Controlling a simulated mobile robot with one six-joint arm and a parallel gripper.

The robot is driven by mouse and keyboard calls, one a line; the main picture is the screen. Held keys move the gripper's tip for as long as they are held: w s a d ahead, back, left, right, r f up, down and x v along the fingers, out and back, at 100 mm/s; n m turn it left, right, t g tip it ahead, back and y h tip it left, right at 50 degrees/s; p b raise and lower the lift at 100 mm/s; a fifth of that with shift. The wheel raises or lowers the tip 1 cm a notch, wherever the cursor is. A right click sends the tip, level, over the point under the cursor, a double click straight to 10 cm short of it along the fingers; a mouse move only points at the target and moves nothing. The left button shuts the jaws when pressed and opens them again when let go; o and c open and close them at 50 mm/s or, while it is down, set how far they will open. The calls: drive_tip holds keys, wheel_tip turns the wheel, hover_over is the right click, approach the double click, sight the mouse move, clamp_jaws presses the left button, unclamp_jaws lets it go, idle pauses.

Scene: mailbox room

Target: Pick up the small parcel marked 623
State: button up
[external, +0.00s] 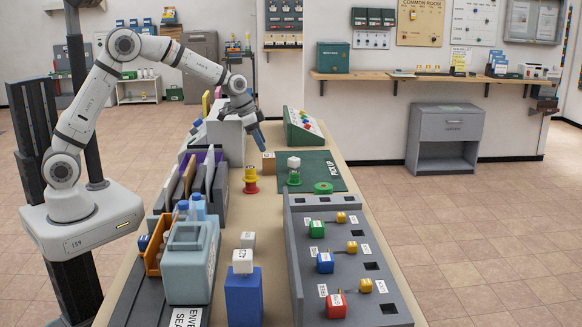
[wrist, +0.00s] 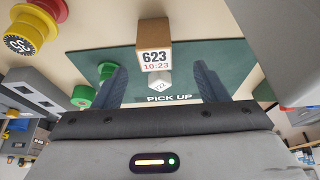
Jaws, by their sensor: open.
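The small parcel marked 623 (wrist: 154,53) is a brown box with a white label reading 623 and 10:23. In the external view it is the small brown box (external: 269,162) at the left edge of the green PICK UP mat (external: 318,168). My gripper (external: 260,142) hangs just above and beside the parcel, pointing down. In the wrist view my gripper (wrist: 158,67) is open, its two dark fingers apart on either side of the parcel's lower part. I see no contact. A white cube (wrist: 158,83) shows beyond, between the fingers.
A yellow and red spool (external: 250,180) stands left of the mat. A grey panel with coloured blocks (external: 345,265), a file rack (external: 219,197) and a sloped button box (external: 303,127) crowd the table nearby.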

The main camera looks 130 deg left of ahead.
sight(267, 156)
drive_tip(key=x, duration=0.5)
drive_tip(key=p+x, duration=0.1)
drive_tip(key=x, duration=0.1)
drive_tip(key=shift+w+d+f, duration=0.2)
drive_tip(key=shift+w+f, duration=0.05)
drive_tip(key=shift+f, duration=0.15)
drive_tip(key=shift+c, duration=0.3)
drive_tip(key=c, duration=1)
